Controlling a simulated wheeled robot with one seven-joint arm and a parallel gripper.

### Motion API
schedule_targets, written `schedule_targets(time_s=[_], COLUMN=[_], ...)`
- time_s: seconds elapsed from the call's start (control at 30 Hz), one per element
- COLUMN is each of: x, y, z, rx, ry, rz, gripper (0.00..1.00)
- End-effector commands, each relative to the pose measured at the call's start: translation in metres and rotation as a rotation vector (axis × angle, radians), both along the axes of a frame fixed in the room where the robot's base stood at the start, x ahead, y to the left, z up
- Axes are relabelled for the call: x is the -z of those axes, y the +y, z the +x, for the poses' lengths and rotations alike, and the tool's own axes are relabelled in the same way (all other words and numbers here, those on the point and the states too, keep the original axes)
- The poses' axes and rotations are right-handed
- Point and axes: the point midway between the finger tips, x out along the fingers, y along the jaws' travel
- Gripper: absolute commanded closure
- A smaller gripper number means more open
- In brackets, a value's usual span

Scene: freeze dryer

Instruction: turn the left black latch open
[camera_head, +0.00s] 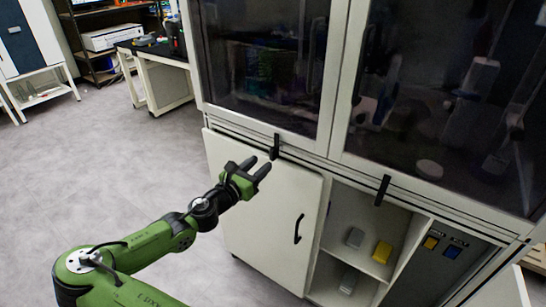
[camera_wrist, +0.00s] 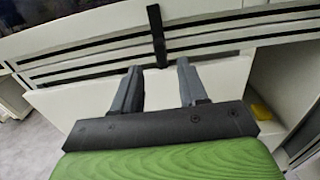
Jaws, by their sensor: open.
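The left black latch (camera_head: 275,146) hangs upright at the lower edge of the left glass door of the white cabinet. In the wrist view the same latch (camera_wrist: 157,36) stands upright just beyond the fingertips, roughly midway between them. My gripper (camera_head: 258,168) is open and empty, just left of and below the latch in the head view, with a small gap to it. The two grey fingers also show in the wrist view (camera_wrist: 160,75), spread apart on either side of the latch's line. A second black latch (camera_head: 382,190) sits on the right door's lower edge.
Below the latches is a white lower door (camera_head: 262,215) with a black handle (camera_head: 298,229). Beside it is an open shelf with a yellow block (camera_head: 382,252) and grey blocks (camera_head: 355,237). A bench (camera_head: 165,80) stands at the back left. The floor (camera_head: 110,165) on the left is clear.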

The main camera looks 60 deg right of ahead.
Motion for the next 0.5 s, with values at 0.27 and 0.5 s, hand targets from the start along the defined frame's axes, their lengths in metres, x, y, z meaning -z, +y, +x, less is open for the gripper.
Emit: schedule_targets(time_s=[0.27, 0.5], x=[0.002, 0.000], y=[-0.062, -0.077], z=[-0.011, -0.012], rx=[0.003, 0.000], ry=[0.000, 0.000], rz=[0.000, 0.001], gripper=[0.57, 0.57])
